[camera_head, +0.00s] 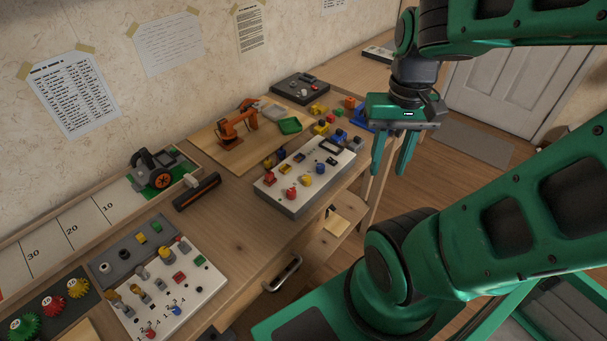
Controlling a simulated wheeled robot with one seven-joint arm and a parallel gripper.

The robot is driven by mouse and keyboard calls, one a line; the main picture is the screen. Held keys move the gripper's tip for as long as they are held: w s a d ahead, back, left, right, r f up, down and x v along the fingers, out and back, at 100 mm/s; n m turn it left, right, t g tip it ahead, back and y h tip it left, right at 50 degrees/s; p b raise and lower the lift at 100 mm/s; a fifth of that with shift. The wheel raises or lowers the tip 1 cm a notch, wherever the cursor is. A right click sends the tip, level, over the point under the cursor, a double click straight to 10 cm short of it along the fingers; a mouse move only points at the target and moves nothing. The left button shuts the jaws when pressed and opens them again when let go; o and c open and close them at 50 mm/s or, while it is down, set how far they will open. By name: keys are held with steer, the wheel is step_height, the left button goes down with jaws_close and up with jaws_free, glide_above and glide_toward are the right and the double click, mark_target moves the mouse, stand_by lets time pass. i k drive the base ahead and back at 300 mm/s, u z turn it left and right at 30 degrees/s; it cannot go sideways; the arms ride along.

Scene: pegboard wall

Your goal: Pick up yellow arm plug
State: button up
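I cannot tell for certain which piece is the yellow arm plug; several small yellow pieces are in view. One yellow plug (307,181) stands on the white panel box (284,201) at the middle of the bench. A taller yellow piece (166,252) stands on the nearer white panel (196,288). Yellow blocks (322,127) lie among loose coloured blocks farther back. My gripper (391,160) hangs with its fingers pointing down, to the right of the panel box and past the bench's right edge. Its two green fingers are apart with nothing between them.
A blue piece (361,119) lies near my gripper. A toy vehicle (156,171) and a dark bar (197,192) are at left. The floor right of the bench is open.

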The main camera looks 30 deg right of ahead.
mark_target(267, 164)
steer(key=u, duration=0.05)
steer(key=k, duration=1.05)
steer(key=z, duration=0.55)
steer(key=i, duration=1.4)
steer(key=u, duration=0.7)
